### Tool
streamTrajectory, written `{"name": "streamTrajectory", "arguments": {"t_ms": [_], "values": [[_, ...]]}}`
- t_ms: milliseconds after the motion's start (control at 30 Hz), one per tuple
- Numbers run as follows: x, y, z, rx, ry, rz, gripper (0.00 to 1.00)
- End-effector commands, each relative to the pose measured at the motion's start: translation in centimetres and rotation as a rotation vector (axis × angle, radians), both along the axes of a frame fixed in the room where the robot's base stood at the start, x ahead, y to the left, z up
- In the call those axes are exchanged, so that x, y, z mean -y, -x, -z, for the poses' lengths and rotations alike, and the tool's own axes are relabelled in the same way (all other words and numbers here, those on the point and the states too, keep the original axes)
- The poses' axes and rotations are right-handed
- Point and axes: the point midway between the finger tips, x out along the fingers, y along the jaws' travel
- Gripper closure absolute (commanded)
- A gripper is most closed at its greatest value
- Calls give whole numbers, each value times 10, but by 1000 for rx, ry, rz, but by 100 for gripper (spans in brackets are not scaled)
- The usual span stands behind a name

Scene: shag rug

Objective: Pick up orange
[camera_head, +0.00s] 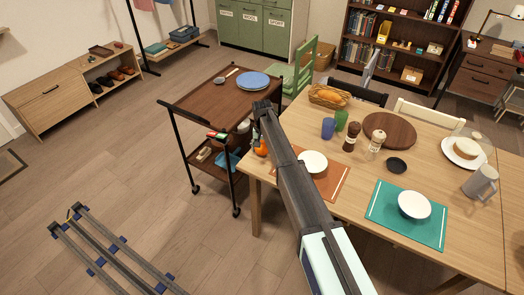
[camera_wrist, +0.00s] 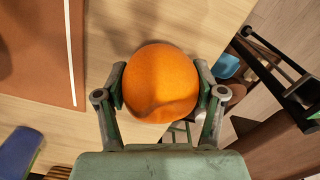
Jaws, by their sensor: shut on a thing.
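The orange (camera_head: 261,149) shows at the left end of the dining table in the head view, partly hidden by my gripper. In the wrist view the orange (camera_wrist: 160,83) is round and bright, and fills the space between the fingers. My gripper (camera_wrist: 161,90) is shut on it, with one finger pad against each side. In the head view my gripper (camera_head: 258,146) is small and mostly hidden by my own arm. The table's edge shows just right of the orange in the wrist view. I cannot tell whether the orange touches the table.
A wooden trolley (camera_head: 190,105) with a blue plate (camera_head: 253,81) stands left of the table. A brown placemat (camera_head: 333,180) with a white bowl (camera_head: 313,162) lies near the orange. Blue (camera_head: 328,128) and green cups (camera_head: 341,120) stand farther back. Open floor lies at left.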

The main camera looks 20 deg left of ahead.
Motion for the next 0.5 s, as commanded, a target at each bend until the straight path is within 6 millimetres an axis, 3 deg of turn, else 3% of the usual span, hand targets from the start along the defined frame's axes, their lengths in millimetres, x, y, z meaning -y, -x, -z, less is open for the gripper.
{"name": "streamTrajectory", "arguments": {"t_ms": [233, 500], "values": [[0, 0, -38, 3, -2, 0, 72], [0, -1, -109, 4, -3, 0, 72]]}}
